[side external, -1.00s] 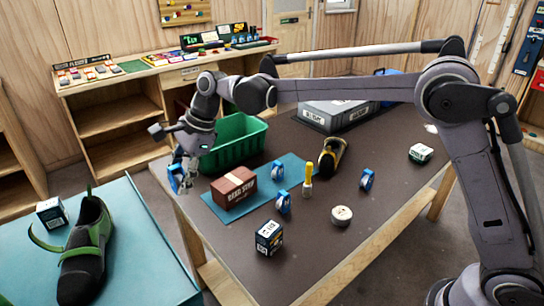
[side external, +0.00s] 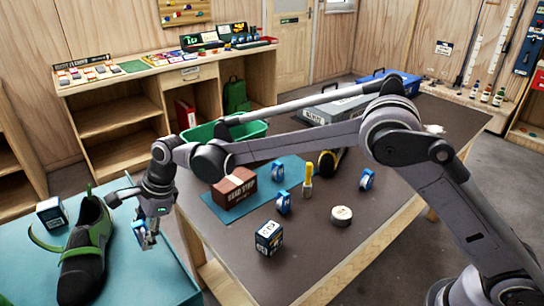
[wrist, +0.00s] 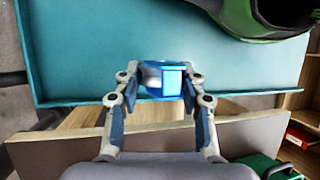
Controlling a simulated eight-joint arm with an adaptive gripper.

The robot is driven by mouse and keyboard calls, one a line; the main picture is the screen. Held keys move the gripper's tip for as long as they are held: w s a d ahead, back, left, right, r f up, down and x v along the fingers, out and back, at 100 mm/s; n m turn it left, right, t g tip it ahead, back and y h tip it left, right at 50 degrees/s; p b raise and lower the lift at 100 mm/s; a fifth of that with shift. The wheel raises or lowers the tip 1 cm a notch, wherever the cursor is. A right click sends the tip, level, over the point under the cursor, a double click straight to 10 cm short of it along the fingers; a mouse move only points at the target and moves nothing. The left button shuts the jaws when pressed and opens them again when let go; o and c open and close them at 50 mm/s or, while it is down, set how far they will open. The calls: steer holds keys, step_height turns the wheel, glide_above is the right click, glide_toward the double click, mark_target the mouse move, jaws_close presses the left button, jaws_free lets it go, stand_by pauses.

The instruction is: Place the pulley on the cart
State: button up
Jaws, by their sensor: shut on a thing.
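My gripper (side external: 146,238) is shut on a blue pulley (side external: 141,230), over the right part of the teal-topped cart (side external: 140,275). In the wrist view, the pulley (wrist: 165,78) sits between the two fingers of my gripper (wrist: 162,82), overlapping the near rim of the cart (wrist: 80,62). Its height above the cart top is hard to tell. Other blue pulleys stand on the dark table: one (side external: 277,171) beside the brown box, one (side external: 283,202) at the mat's edge and one (side external: 366,180) farther right.
A black and green shoe (side external: 85,255) and a small box (side external: 51,212) occupy the cart's left side. The dark table (side external: 325,250) holds a brown box (side external: 234,187), a tape roll (side external: 341,215) and a green bin (side external: 240,130). The cart's right part looks clear.

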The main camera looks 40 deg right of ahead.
steer(key=shift+a+f, duration=0.2)
steer(key=shift+f, duration=1.95)
steer(key=shift+f, duration=0.15)
steer(key=o, duration=1.3)
